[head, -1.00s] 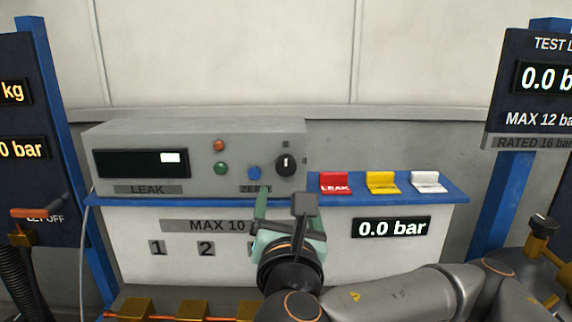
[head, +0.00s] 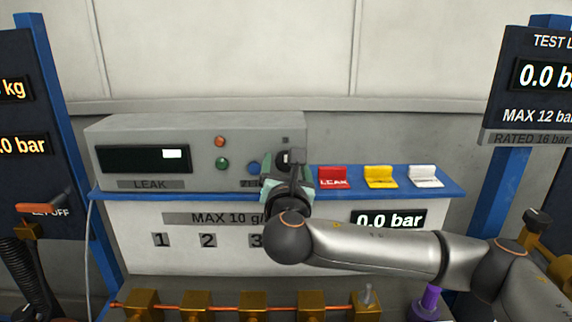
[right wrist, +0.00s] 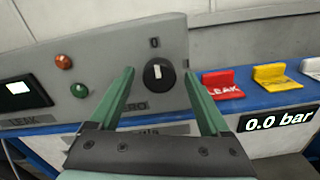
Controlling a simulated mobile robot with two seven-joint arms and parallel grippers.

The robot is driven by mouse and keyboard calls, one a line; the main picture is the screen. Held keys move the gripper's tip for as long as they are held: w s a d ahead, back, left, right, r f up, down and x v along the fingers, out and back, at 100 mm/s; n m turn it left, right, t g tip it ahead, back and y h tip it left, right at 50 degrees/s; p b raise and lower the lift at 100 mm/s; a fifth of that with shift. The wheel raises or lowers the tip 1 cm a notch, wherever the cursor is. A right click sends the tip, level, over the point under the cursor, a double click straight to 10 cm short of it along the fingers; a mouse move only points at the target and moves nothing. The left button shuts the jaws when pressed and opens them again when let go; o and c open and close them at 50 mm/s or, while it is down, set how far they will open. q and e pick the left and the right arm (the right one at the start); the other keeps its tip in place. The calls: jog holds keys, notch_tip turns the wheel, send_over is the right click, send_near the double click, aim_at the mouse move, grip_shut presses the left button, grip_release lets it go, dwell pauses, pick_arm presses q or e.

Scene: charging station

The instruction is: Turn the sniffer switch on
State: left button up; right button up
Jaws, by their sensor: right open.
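The grey leak detector box (head: 120,128) stands on the blue shelf. Its black rotary knob (right wrist: 158,76) has a white mark that points roughly up, toward a small label. In the head view the knob (head: 283,158) is mostly hidden behind my right gripper. My right gripper (head: 287,172) is in front of the knob with its jaws open. In the right wrist view its two green fingers (right wrist: 159,92) appear on either side of the knob, with gaps; I cannot tell how far they are from the panel. My left gripper is not in view.
Red (head: 333,178), yellow (head: 379,178) and white (head: 424,177) tags stand on the blue shelf (head: 445,191) to the right. Brass valve blocks (head: 197,303) line the front.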

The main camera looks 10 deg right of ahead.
grip_shut()
dwell(0.7)
